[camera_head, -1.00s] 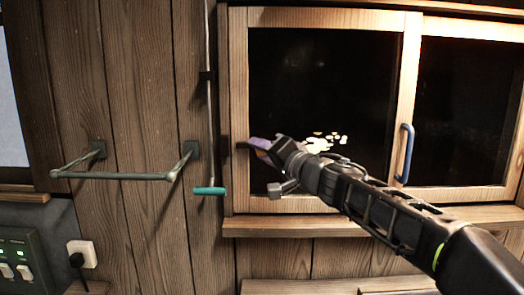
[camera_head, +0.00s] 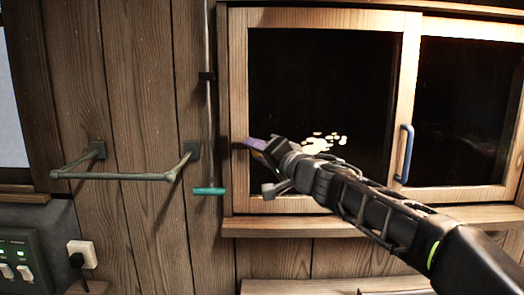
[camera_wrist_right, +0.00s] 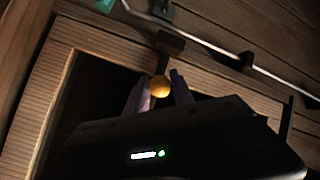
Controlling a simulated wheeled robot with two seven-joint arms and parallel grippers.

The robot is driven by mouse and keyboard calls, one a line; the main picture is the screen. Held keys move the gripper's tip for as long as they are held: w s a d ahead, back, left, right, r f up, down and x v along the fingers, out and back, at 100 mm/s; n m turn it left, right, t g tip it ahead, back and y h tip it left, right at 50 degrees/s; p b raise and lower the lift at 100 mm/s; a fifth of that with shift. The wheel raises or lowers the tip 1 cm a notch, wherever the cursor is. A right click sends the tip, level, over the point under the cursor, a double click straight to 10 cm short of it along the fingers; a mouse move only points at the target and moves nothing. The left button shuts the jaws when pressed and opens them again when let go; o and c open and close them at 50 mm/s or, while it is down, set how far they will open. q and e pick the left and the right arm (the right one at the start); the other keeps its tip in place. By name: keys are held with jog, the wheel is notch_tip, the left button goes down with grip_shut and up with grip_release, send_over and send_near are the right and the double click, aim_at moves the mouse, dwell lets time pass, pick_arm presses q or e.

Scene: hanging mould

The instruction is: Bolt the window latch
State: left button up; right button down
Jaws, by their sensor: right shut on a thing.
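The window (camera_head: 320,18) has a pale wooden frame and dark panes. Its latch (camera_head: 239,146) shows as a small dark piece at the left edge of the frame. In the right wrist view the latch has a dark block (camera_wrist_right: 170,42) and a short stem ending in a round orange knob (camera_wrist_right: 160,86). My right gripper (camera_head: 254,146) reaches in from the lower right. Its purple fingers (camera_wrist_right: 160,92) sit on both sides of the knob and are shut on it. The knob is hidden by the gripper in the head view. My left gripper is not in view.
A thin vertical rod (camera_head: 208,120) with a teal handle (camera_head: 208,191) hangs just left of the window. A green-grey towel bar (camera_head: 115,176) sticks out further left. A blue handle (camera_head: 405,153) is on the window's right part. A wooden sill (camera_head: 300,227) runs below.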

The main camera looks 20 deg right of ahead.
jog(key=a, duration=0.1)
jog(key=w+a, duration=0.1)
jog(key=shift+a+r, duration=0.1)
jog(key=shift+a, duration=0.2)
jog(key=c, duration=1.5)
grip_release()
jog(key=o, duration=0.4)
jog(key=shift+w, duration=0.15)
